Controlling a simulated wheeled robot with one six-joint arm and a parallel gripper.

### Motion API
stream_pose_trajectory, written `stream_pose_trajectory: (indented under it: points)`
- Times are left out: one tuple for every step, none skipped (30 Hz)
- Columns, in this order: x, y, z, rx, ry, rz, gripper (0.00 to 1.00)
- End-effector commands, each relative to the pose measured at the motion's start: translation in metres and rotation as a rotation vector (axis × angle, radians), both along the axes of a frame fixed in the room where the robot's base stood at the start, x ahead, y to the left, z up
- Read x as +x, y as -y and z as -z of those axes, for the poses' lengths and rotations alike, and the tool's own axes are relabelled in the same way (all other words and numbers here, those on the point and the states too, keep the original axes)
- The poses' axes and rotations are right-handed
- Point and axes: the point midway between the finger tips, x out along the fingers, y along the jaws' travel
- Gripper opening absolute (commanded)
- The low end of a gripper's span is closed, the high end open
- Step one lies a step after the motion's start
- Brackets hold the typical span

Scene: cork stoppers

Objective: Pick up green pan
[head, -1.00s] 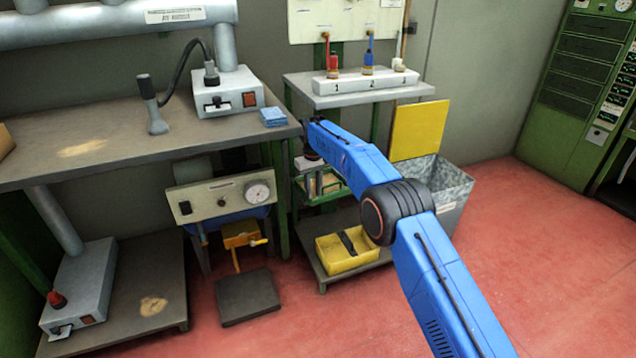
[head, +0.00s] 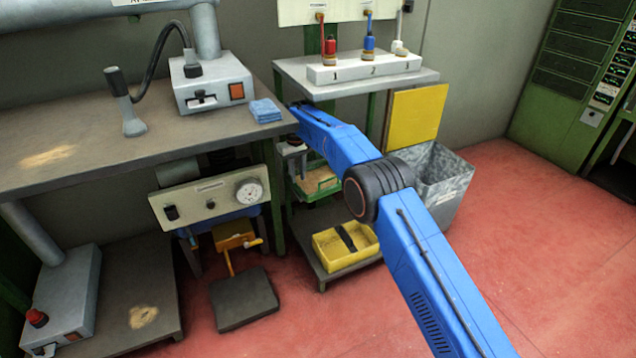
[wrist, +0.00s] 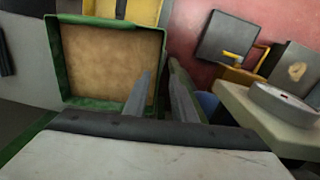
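The green pan (head: 318,184) is a square tray with a green rim and a tan, cork-like filling. In the head view it sits on the middle level of the stand, partly hidden behind my blue arm. In the wrist view the pan (wrist: 66,80) fills the upper left. My gripper (wrist: 159,72) is open, with its two grey fingers apart. In the picture, the pan's right rim shows between the fingers; I cannot tell whether they touch it.
A yellow bin (head: 345,246) stands on the shelf below the pan. The bench (head: 60,135) is to the left, with a gauge panel (head: 208,197) under its edge. A grey bin (head: 446,180) stands to the right. The red floor at right is clear.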

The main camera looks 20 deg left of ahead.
Motion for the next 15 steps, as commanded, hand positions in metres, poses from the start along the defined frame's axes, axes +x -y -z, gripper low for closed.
stream_pose_trajectory:
  points:
    - [0.0, 0.0, 0.005, -0.002, -0.001, 0.0, 0.24]
    - [0.0, 0.0, 0.009, -0.002, -0.001, 0.0, 0.24]
    - [0.0, 0.0, 0.014, -0.002, -0.001, 0.0, 0.24]
    - [0.0, 0.0, 0.018, -0.002, -0.002, 0.0, 0.24]
    - [0.0, 0.001, 0.022, -0.002, -0.002, 0.0, 0.24]
    - [0.0, 0.0, 0.029, -0.002, -0.002, 0.0, 0.24]
    - [0.0, 0.001, 0.034, -0.002, -0.002, 0.0, 0.24]
    - [-0.001, 0.001, 0.039, -0.003, -0.002, 0.0, 0.24]
    - [-0.001, 0.001, 0.045, -0.003, -0.002, 0.0, 0.24]
    - [0.0, 0.001, 0.048, -0.002, -0.002, 0.0, 0.24]
    - [0.0, 0.0, 0.051, -0.001, -0.001, 0.0, 0.24]
    - [0.0, 0.0, 0.055, -0.001, -0.001, 0.0, 0.24]
    - [0.0, 0.0, 0.056, -0.001, -0.001, 0.0, 0.24]
    - [0.0, 0.0, 0.057, -0.001, -0.001, 0.0, 0.24]
    - [0.0, 0.0, 0.058, -0.001, -0.001, 0.0, 0.24]
